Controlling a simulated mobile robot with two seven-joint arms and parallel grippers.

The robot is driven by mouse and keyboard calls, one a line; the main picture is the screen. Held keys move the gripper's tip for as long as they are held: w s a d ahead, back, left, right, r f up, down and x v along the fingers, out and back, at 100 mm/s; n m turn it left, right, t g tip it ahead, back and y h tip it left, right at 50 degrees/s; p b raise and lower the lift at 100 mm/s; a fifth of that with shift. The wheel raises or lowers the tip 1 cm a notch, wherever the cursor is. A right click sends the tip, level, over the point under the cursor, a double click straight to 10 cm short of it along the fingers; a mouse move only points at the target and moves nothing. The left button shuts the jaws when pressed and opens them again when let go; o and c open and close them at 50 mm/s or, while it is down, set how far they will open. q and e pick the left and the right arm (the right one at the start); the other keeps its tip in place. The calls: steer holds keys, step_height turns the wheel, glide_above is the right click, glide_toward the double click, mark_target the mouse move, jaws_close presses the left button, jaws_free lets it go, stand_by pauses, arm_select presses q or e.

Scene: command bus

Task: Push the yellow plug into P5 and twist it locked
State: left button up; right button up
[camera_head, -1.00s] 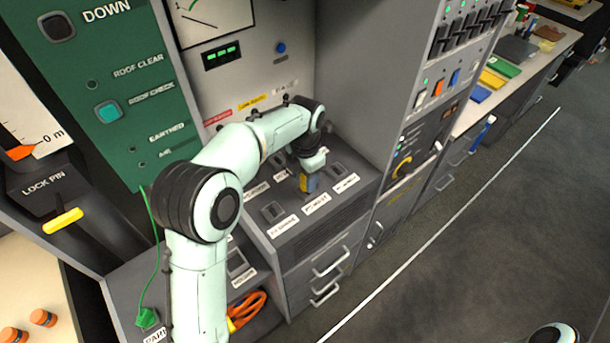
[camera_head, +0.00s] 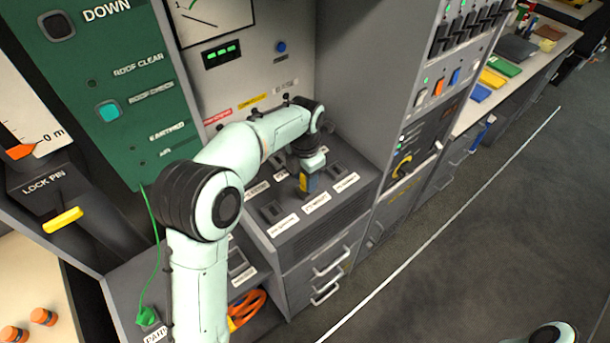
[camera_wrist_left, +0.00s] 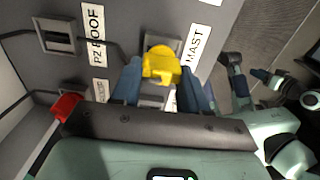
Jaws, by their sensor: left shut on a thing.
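My left gripper (camera_head: 308,184) points down at the socket panel, over the socket by the MAST label (camera_head: 316,203). In the left wrist view its two blue fingers (camera_wrist_left: 162,88) are shut on the yellow plug (camera_wrist_left: 162,65), one on each side. The plug sits over a socket beside the MAST label. How deep it is in the socket and whether it is locked cannot be told. In the head view only a little yellow shows between the fingers. The P5 marking is not legible. My right gripper is not clearly shown.
Other sockets with white labels surround the gripper, one by a ROOF label (camera_wrist_left: 93,35). A green plug (camera_head: 148,317) on a cord and an orange cable (camera_head: 247,309) lie at lower left. A tall grey cabinet (camera_head: 375,75) stands close on the right.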

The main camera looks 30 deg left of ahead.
arm_select(q)
steer(key=shift+f, duration=0.7)
arm_select(e)
steer(key=shift+s+f, duration=0.2)
steer(key=shift+f, duration=0.15)
arm_select(q)
steer(key=shift+r+m, duration=0.1)
steer(key=shift+m, duration=2)
arm_select(e)
steer(key=shift+w+r, duration=0.3)
steer(key=shift+r, duration=0.15)
arm_select(q)
steer(key=shift+a+m+p, duration=0.1)
steer(key=shift+m+p, duration=0.25)
steer(key=shift+m, duration=1.65)
arm_select(e)
steer(key=shift+w+r, duration=0.3)
steer(key=shift+r, duration=0.2)
